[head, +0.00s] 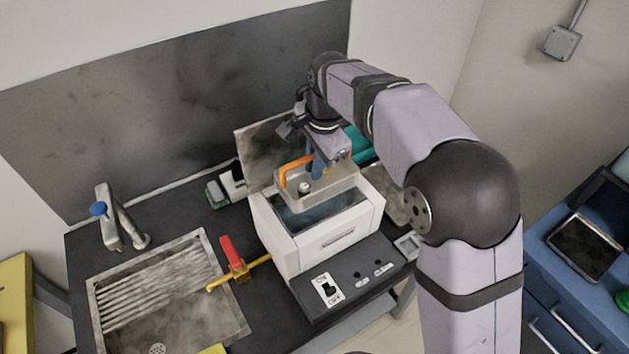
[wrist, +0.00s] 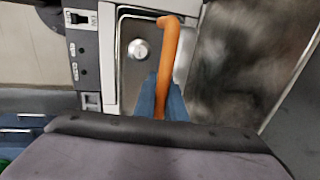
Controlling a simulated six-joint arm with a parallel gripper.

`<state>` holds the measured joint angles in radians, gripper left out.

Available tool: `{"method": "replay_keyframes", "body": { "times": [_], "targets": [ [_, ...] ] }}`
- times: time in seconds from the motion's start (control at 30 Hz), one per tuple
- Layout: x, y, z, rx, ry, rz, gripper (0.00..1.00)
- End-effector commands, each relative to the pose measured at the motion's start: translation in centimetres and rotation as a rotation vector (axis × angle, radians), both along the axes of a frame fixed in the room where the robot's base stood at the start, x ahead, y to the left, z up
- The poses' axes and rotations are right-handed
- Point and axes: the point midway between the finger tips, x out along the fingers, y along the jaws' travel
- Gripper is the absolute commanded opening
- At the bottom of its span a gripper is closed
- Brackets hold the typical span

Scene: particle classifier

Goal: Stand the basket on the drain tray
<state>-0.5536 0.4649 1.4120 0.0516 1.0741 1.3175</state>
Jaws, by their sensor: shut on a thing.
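The basket (head: 325,188) is a shallow grey metal box with an orange handle (head: 284,174). It is over the open top of a white bath (head: 335,240), level and apparently above the liquid. A small round silver thing (head: 305,188) is in it, also visible in the wrist view (wrist: 138,48). My gripper (head: 318,168) has its blue fingers closed on the orange handle; the wrist view shows the fingers (wrist: 161,100) on either side of it. A ribbed metal draining surface (head: 155,285) lies at the left. I cannot tell whether this is the drain tray.
A grey lid (head: 262,150) stands raised behind the bath. A yellow valve with a red handle (head: 233,255) stands between bath and ribbed surface. A tap (head: 120,225) stands at the back left. A dark metal-rimmed tray (head: 585,246) lies on the blue cabinet at right.

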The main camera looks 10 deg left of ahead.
Motion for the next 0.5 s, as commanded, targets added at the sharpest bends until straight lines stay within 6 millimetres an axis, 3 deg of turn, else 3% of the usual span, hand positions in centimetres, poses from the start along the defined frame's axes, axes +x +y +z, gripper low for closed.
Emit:
{"method": "replay_keyframes", "body": {
  "times": [0.2,0.5],
  "targets": [
    [0.1,0.0,2.0,0.001,-0.003,0.0,0.0],
    [0.0,-0.1,2.5,0.001,-0.001,0.001,0.0]
  ]
}}
